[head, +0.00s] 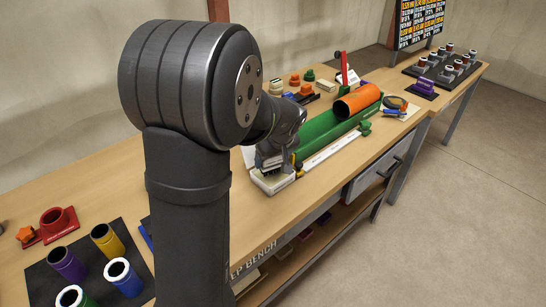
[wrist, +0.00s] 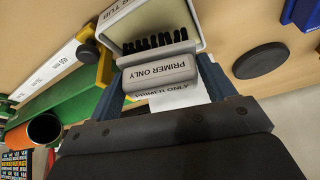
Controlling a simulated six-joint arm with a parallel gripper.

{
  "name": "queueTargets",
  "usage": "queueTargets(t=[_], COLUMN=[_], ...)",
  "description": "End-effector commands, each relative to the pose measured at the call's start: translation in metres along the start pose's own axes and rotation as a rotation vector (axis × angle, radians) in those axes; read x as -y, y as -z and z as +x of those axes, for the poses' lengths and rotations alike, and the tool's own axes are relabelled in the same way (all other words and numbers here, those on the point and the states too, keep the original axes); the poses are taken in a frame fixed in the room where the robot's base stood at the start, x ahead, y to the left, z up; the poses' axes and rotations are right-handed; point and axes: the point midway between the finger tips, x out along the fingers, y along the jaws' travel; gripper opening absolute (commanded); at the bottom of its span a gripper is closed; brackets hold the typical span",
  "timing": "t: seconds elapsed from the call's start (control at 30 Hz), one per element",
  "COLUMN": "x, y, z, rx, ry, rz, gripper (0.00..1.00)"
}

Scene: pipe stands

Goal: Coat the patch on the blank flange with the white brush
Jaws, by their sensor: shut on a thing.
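My gripper (wrist: 163,88) is shut on a white block-shaped brush (wrist: 158,72) marked "PRIMER ONLY". Its black bristles point away from the jaws, over the inside of a white tub (wrist: 118,14) in the wrist view. I cannot tell whether the bristles touch the tub's inside. In the head view my gripper (head: 272,160) is low over the bench's front edge, at the tub (head: 270,184), and the brush is hard to make out there. I cannot pick out the blank flange or its patch with certainty in either view.
An orange pipe (head: 358,100) lies on a long green stand (head: 325,133) to the right of my gripper. A black disc (wrist: 262,60) lies beside the tub. Coloured pipe pieces stand on a dark mat (head: 92,268) at the left. Small fittings crowd the back.

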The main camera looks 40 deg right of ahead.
Motion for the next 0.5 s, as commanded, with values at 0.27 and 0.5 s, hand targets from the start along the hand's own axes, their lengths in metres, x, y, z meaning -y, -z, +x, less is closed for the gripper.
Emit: queueTargets(t=[0.27,0.5], x=[0.0000,-0.0001], y=[-0.0005,-0.0019], z=[0.0014,0.0049], rx=[0.000,0.000], ry=[0.000,0.000], rz=[0.000,0.000], gripper=[0.58,0.58])
